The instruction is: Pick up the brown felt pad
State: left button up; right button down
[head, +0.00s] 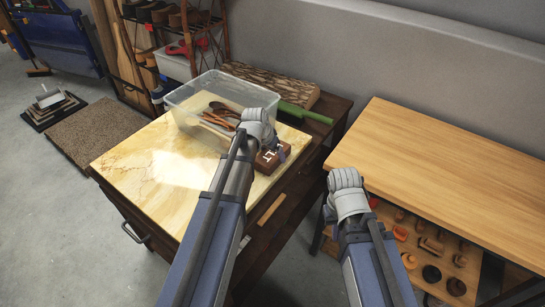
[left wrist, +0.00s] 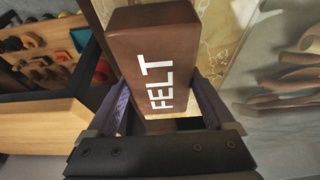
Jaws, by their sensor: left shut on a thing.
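The brown felt pad (head: 267,163) is a brown block with white "FELT" lettering, at the right side of the marble-topped table. In the left wrist view the pad (left wrist: 153,45) lies between the two fingers of my left gripper (left wrist: 160,100), which is shut on it. In the head view my left gripper (head: 276,153) reaches down over the pad and hides part of it. I cannot tell whether the pad touches the tabletop. My right gripper (head: 348,188) is near the wooden table's left edge; its fingers are hidden.
A clear plastic bin (head: 185,105) holding wooden spoons stands behind the pad on the marble top (head: 130,165). A green-handled item (head: 305,113) and a bark-sided board (head: 270,82) lie behind. A bare wooden table (head: 450,165) is at right, with several small objects on its lower shelf.

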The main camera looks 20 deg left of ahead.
pick_arm(q)
jog(key=c, duration=0.6)
jog(key=shift+r, duration=0.15)
notch_tip(320, 180, up, 10)
jog(key=p, duration=1)
jog(key=o, duration=0.9)
jog(key=c, duration=0.5)
jog(key=shift+c, duration=0.2)
